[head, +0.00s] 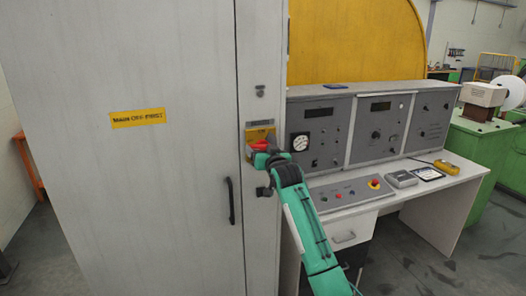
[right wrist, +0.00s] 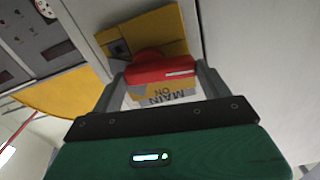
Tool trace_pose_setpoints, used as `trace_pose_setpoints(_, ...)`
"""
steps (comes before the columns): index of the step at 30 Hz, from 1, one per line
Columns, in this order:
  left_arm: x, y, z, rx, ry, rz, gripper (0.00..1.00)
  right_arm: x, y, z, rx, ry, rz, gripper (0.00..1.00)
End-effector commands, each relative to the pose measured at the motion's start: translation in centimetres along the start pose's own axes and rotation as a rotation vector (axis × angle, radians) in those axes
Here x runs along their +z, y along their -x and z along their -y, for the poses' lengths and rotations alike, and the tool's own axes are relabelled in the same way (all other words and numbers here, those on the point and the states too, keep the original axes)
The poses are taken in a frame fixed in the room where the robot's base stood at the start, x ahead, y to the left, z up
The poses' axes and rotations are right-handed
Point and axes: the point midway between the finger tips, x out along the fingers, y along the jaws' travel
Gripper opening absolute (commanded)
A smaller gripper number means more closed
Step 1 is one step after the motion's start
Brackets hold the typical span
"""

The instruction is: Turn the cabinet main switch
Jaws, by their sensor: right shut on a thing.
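The cabinet main switch is a red handle on a yellow plate (head: 259,133) on the narrow right part of the grey cabinet (head: 160,190). My right gripper (head: 262,147) is at the switch and shut on the red handle (right wrist: 160,69), with one finger on each side of it. The right wrist view shows the yellow plate (right wrist: 172,27) behind the handle and a label reading "MAIN ON", upside down in that view. The gripper hides part of the handle in the head view. My left gripper is not in view.
A yellow sign (head: 138,119) and a black door handle (head: 230,200) are on the cabinet door. A control desk (head: 400,180) with gauges and buttons stands close to the right of my right arm. A green machine (head: 480,150) is farther right.

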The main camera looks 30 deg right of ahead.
Motion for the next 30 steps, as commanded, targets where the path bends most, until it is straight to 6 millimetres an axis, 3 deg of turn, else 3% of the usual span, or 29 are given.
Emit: trace_pose_setpoints(30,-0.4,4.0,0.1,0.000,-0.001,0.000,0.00,-1.2,0.0,-0.7,0.001,-0.949,0.001,0.55)
